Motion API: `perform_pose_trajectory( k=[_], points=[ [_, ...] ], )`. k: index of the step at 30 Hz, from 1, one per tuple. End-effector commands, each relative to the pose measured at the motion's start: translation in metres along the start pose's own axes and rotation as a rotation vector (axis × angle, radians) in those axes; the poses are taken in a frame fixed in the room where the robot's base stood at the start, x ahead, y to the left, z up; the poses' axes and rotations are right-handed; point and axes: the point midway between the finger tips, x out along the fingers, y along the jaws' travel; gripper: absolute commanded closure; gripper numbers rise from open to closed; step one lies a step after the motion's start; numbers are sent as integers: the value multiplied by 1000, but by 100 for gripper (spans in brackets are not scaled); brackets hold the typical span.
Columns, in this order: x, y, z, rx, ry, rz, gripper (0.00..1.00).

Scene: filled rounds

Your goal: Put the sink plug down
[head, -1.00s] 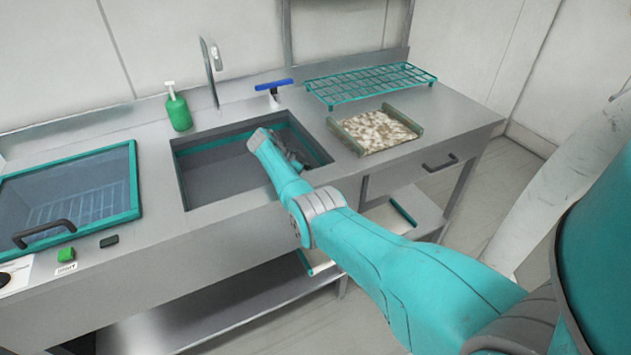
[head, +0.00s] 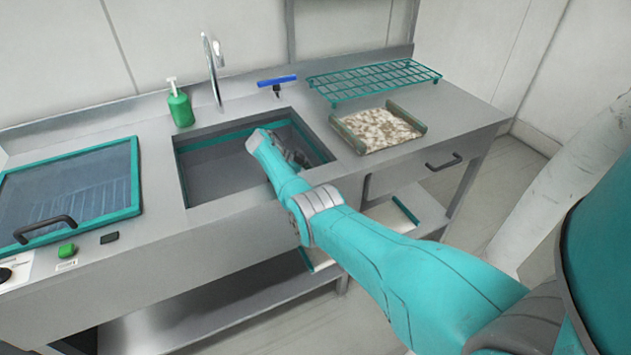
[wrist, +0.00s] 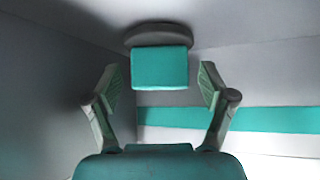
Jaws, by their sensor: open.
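The sink plug shows in the wrist view as a dark grey round disc with a teal block handle (wrist: 160,67). My gripper (wrist: 160,84) is open, with one finger on each side of the handle and a visible gap on both sides. In the head view my gripper (head: 296,157) reaches down into the right part of the sink basin (head: 215,172). The plug is hidden there by the arm and basin. I cannot tell what the disc touches.
A tray of speckled pieces (head: 378,128) and a teal wire rack (head: 375,80) are on the right. A glass-lidded unit (head: 70,188) is on the left.

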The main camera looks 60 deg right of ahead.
Motion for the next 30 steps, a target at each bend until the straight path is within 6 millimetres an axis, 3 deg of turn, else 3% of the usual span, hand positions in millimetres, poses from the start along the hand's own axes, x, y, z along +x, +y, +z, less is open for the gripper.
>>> perform_pose_trajectory(
  k=[9,15,21,30],
  points=[
    [-64,-1,0,0,-1,-3,18],
    [-93,-1,-1,0,-1,-1,18],
    [-104,0,0,0,0,-1,18],
    [-105,0,0,1,0,0,18]
  ],
)
